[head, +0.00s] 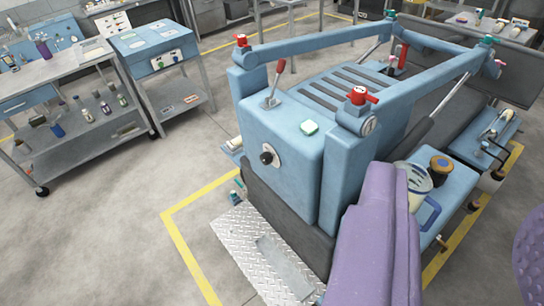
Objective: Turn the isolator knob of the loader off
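The blue loader (295,150) stands in the middle of the head view. A black round knob (266,158) on a pale round plate sits on its near left face; it looks like the isolator knob. Its marks are too small to read, so I cannot tell its setting. Red handles sit on the loader's posts, one on the near post (358,96) and one on the far left post (241,40). Purple parts at the lower right seem to be mine and are well apart from the knob. I cannot make out my gripper's fingertips.
A tread-plate step (262,258) lies below the knob's face. A red-tipped lever (273,88) rises from the loader's top. A bench with bottles (75,112) and a blue cabinet (155,55) stand at the left. Grey floor is open between the bench and the yellow line (180,245).

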